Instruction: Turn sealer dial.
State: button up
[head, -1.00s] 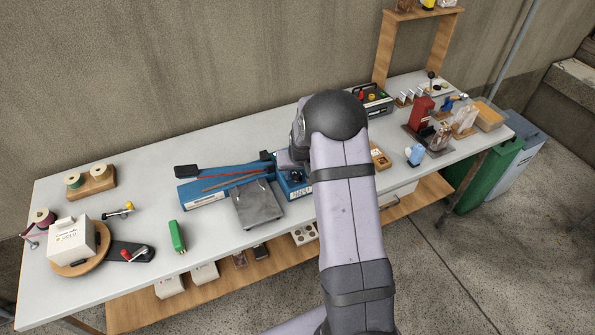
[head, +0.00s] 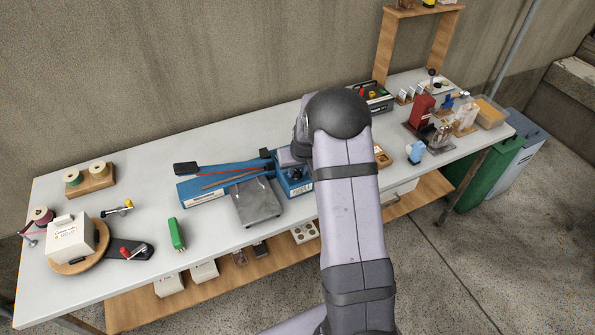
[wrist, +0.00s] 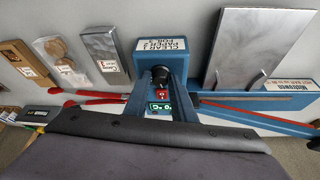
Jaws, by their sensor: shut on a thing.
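The blue sealer (head: 205,193) lies on the table left of my arm, with a long arm and a red line along it. Its blue control box (head: 297,188) is partly covered by my wrist. In the wrist view the control box (wrist: 162,45) has a white label, a black dial (wrist: 155,74), a red part and a small green-lit display (wrist: 159,107). My gripper (wrist: 157,78) is at the front of this box, its fingers shut around the dial. The fingertips are small and dark here, and in the head view my arm hides them.
A grey metal plate (head: 258,203) stands in front of the sealer; it also shows in the wrist view (wrist: 255,40).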

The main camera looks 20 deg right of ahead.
jog(key=n+b, duration=0.1)
jog(key=b, duration=0.2)
jog(key=n+y+b, duration=0.1)
jog(key=n+b, duration=0.1)
jog(key=b, duration=0.2)
jog(key=shift+d+f, duration=0.15)
jog(key=shift+f, duration=0.2)
jog(key=n+b, duration=0.1)
jog(key=b, duration=0.1)
jog(key=n+y+b, duration=0.1)
jog(key=n, duration=0.1)
jog(key=shift+d+r+n+y+b, duration=0.1)
jog(key=shift+r+n+y+b, duration=0.2)
jog(key=shift+b, duration=0.05)
jog(key=shift+r, duration=0.1)
jog(key=o, duration=1)
jog(key=shift+r, duration=0.1)
jog(key=shift+b+v, duration=0.75)
jog(key=shift+v, duration=2.85)
